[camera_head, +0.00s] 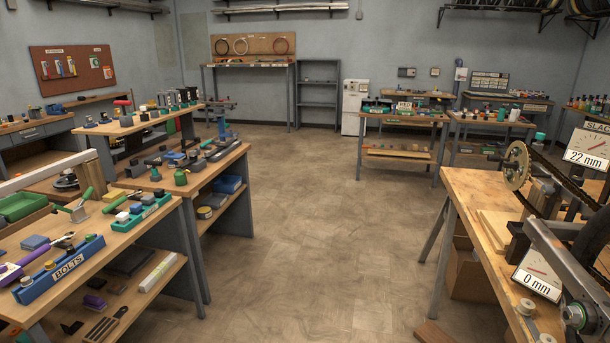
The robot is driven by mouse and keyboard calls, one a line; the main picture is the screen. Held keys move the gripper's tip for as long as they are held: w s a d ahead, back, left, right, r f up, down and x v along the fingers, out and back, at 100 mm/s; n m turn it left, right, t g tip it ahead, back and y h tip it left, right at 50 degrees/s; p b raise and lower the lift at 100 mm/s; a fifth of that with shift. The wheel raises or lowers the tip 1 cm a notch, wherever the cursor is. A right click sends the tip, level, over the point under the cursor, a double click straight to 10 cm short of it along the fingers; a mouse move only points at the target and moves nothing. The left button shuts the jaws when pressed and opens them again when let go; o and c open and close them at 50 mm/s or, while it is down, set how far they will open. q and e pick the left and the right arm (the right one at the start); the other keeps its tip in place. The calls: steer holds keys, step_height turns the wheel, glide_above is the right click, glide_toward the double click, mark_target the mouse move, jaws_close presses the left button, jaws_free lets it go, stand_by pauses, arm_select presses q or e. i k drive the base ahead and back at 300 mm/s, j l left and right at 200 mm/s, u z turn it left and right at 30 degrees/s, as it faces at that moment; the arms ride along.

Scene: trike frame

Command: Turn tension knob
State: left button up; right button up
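No part that I can surely call the tension knob shows. A round metal piece with a green ring (575,315) sits at the near end of a dark frame bar (562,258), at the lower right; I cannot tell whether it is the knob. A card reading 0 mm (537,284) is beside the bar. A card reading 22 mm (588,149), partly labelled SLACK, stands above. A brass-coloured toothed disc (517,165) stands upright at the bench's far end, with a dark chain running right from it. Neither of my grippers is in view.
The trike parts are on a wooden bench (478,197) at the right. At the left, a bench holds a blue BOLTS tray (60,271) and tools, with more cluttered benches behind. The brown floor (320,220) between is open. A cardboard box (470,270) sits under the right bench.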

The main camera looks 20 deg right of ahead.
mark_target(578, 181)
steer(key=i+l+z, duration=0.15)
steer(key=i+z, duration=0.35)
steer(key=i, duration=0.2)
steer(key=i+j+z, duration=0.1)
steer(key=i+z, duration=0.4)
steer(key=i, duration=0.2)
steer(key=i+z, duration=0.25)
steer(key=i, duration=0.25)
steer(key=i+z, duration=0.25)
steer(key=i, duration=0.2)
steer(key=i+j+z, duration=0.25)
steer(key=i, duration=0.25)
steer(key=i+j+z, duration=0.25)
steer(key=i, duration=0.2)
